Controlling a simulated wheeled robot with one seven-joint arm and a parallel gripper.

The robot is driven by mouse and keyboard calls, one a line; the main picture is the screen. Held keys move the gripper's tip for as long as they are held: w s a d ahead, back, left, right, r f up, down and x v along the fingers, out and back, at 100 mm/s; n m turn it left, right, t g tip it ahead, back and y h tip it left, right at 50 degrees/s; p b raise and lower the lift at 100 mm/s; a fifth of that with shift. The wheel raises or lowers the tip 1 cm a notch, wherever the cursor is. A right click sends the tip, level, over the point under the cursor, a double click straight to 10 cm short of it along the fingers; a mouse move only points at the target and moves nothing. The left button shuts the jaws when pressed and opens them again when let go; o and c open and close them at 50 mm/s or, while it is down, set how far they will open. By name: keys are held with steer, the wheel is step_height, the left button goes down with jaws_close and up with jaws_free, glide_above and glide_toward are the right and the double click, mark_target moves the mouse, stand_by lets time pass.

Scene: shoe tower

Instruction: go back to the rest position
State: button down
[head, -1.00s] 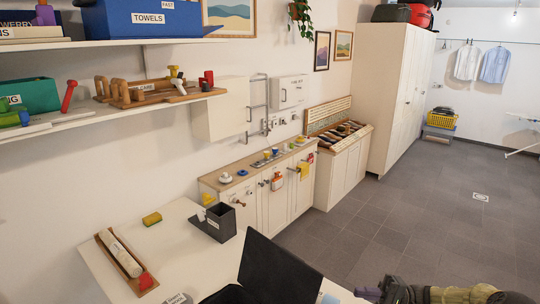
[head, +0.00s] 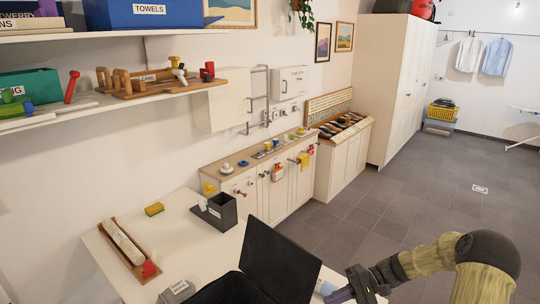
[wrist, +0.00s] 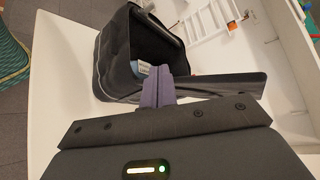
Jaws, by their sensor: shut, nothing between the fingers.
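My gripper (head: 340,297) is at the bottom of the head view, beside the right side of a black open case on the white table. In the wrist view its two purple fingers (wrist: 165,85) are pressed together with nothing between them. The fingertips appear in front of the open black case (wrist: 150,50), which also shows in the head view (head: 280,262) with its lid raised. A blue and white item (wrist: 143,72) lies in the case, partly hidden. I cannot tell whether the fingers touch the case.
The white table (head: 185,245) also bears a wooden tray (head: 112,252) with a roll, a yellow sponge (head: 154,209) and a dark grey box (head: 222,211). Shelves hang at upper left. A low cabinet (head: 258,190) stands along the wall. The tiled floor (head: 400,205) at right is clear.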

steer(key=s+a+r+n+t+h, duration=0.1)
steer(key=s+r+t+h, duration=0.2)
steer(key=s+h, duration=0.4)
steer(key=s+a+r+n+t+h, duration=0.1)
steer(key=s+r+t+h, duration=0.1)
steer(key=s+r+h, duration=0.2)
steer(key=s+h, duration=0.3)
steer(key=s, duration=0.1)
steer(key=shift+r+t, duration=0.35)
steer(key=shift+t, duration=0.05)
